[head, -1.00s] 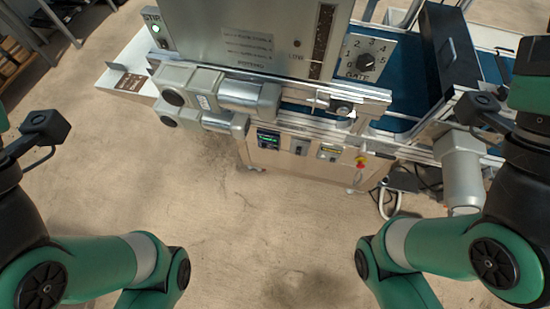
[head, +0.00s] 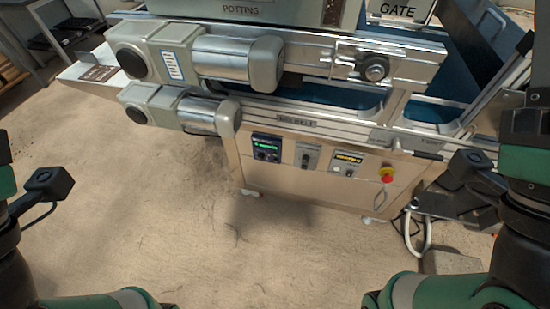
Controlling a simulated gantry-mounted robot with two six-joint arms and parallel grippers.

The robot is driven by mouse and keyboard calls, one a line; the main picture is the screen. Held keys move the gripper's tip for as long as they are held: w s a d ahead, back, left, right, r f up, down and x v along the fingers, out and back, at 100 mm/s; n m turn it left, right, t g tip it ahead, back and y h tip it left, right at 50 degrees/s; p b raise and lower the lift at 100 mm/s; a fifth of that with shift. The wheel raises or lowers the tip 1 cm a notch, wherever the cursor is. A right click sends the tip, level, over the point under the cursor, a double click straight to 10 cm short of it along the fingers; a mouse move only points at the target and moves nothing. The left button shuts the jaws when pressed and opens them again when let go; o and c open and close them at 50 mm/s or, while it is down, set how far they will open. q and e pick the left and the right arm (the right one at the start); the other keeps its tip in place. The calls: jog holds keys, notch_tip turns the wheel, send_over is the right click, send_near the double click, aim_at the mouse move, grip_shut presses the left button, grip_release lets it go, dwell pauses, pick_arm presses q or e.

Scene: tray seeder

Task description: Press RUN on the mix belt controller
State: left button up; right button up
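A beige control cabinet (head: 300,187) stands under the conveyor, below a label (head: 297,122) that seems to read MIX BELT. The small lettering and any RUN key are too small to read, and I cannot tell which unit is the mix belt controller. Parts of my two arms show at the left and right edges, away from the cabinet. Neither gripper's fingers are in view.
A red emergency-stop knob (head: 387,174) sits on the cabinet's right side. Two motors, an upper one (head: 200,57) and a lower one (head: 180,108), jut out above and left of the panel. A white cable (head: 411,235) hangs at the right. The floor before the cabinet is clear.

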jog(key=shift+c, duration=0.3)
grip_shut()
dwell(1.6)
